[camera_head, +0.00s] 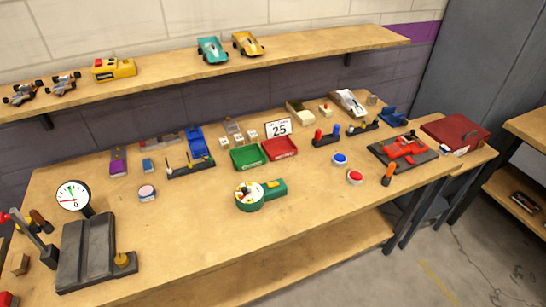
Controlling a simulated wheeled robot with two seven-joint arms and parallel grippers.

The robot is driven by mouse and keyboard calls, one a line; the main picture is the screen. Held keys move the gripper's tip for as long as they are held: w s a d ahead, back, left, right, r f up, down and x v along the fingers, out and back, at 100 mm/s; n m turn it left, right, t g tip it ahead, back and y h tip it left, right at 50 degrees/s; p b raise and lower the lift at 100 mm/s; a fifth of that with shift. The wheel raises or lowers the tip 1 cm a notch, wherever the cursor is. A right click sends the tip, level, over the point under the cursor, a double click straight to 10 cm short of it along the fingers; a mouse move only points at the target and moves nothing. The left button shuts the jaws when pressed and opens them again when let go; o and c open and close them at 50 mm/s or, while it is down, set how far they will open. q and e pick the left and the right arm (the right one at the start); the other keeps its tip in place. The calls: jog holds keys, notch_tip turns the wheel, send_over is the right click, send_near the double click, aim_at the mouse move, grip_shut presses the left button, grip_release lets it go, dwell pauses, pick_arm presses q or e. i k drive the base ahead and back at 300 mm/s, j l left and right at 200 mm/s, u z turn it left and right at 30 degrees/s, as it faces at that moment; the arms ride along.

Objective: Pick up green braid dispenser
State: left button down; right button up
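The green braid dispenser appears to be the green item (250,198) near the front middle of the workbench. It has a round body with a pale face and yellow marks, and a blocky green part (275,187) extends to its right. I cannot tell if the two parts are one piece. It rests on the bench top, with bare wood around it. Neither of my grippers shows in the head view.
Green (246,157) and red (280,148) trays stand behind it on the workbench (205,225). A red button (355,177) and blue button (339,159) are to its right. A grey scale platform (85,255) with a dial (73,196) stands left. The front middle is clear.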

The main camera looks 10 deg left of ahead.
aim_at(260, 193)
jog(key=i+l+u, duration=0.2)
jog(key=u, duration=0.2)
jog(key=i+l+u, duration=0.15)
jog(key=l+u, duration=0.2)
jog(key=i+l+u, duration=0.1)
jog(key=l+u, duration=0.3)
